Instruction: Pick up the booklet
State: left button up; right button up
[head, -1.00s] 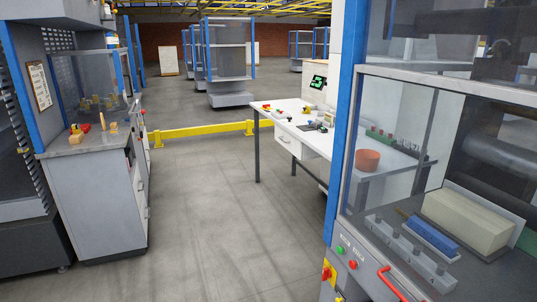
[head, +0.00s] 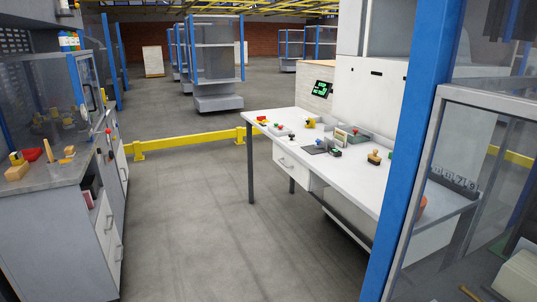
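I cannot make out a booklet for certain in the head view. A white table (head: 322,173) stands right of the middle with several small objects on it, among them a dark flat pad (head: 314,147) and a small upright framed piece (head: 341,137). A grey cabinet (head: 70,235) on the left carries a worktop with small wooden and red pieces. Neither of my grippers shows in this view.
A blue post (head: 412,150) and a glazed machine front fill the right side. A low yellow barrier (head: 187,140) crosses the floor behind. Grey shelving units (head: 217,62) stand farther back. The grey floor (head: 205,240) between cabinet and table is clear.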

aim_at(341, 136)
jog(key=i+j+z, duration=0.1)
jog(key=i+z, duration=0.2)
jog(key=i+j+z, duration=0.3)
jog(key=i, duration=0.15)
jog(key=i+j+z, duration=0.25)
jog(key=i, duration=0.15)
jog(key=z, duration=0.4)
